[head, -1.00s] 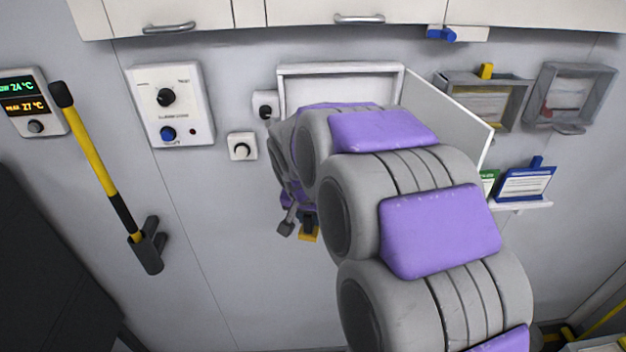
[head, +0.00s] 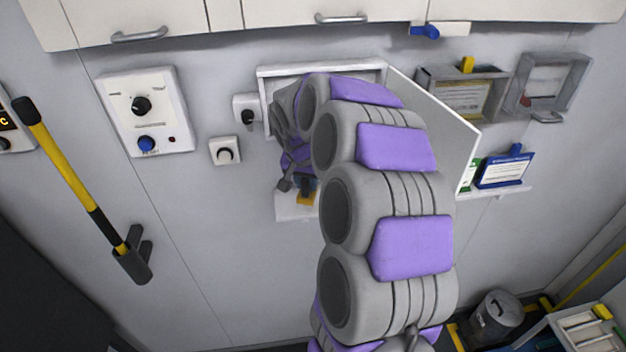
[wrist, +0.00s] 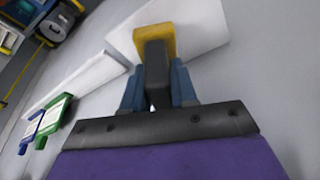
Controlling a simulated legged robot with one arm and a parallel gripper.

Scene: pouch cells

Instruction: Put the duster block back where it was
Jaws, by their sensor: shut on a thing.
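The duster block, dark grey with a yellow end (wrist: 155,42), is held between the blue fingers of my gripper (wrist: 157,86) in the wrist view. In the head view its yellow end (head: 306,198) shows just below my gripper (head: 304,183), most of which is hidden by my arm. A white plate or ledge (head: 291,208) lies behind the block in the head view. It also shows in the wrist view (wrist: 203,29), beyond the yellow end. I cannot tell whether the block touches it.
An open white wall box (head: 320,70) is behind my arm, its door (head: 455,130) swung right. A shelf with green and blue card stands (head: 503,171) is further right. A yellow-handled tool (head: 70,170) hangs left. The wall below is clear.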

